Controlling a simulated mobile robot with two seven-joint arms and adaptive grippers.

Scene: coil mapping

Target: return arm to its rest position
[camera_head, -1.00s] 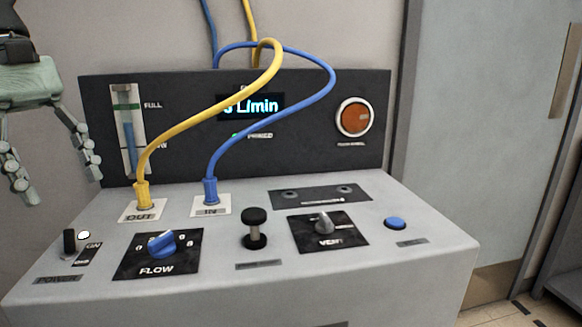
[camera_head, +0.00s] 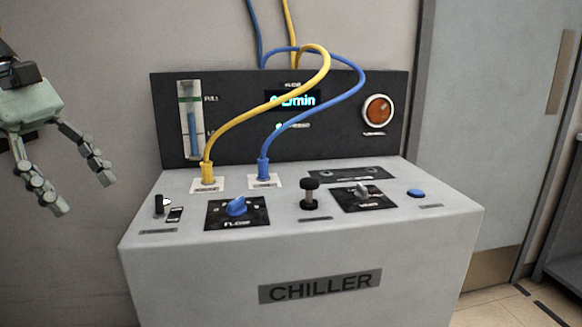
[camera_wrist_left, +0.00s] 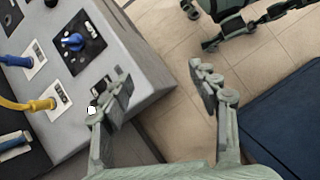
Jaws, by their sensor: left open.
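My left gripper (camera_head: 84,194) is at the left of the head view, pale green with two jointed grey fingers spread apart. It is open and empty, in the air to the left of the chiller (camera_head: 300,255), and touches nothing that I can see. In the left wrist view my left gripper (camera_wrist_left: 160,80) also shows open, with floor and the chiller's edge behind its fingers. A dark jointed part at the top right of that view looks like my other gripper; its jaws cannot be made out clearly.
A yellow hose (camera_head: 235,118) and a blue hose (camera_head: 325,112) run into the chiller's OUT and IN ports. A blue flow knob (camera_head: 237,207) and a black plunger (camera_head: 309,193) stand on its top. A grey door (camera_head: 495,130) is at the right. Tiled floor (camera_wrist_left: 185,120) lies beside the chiller.

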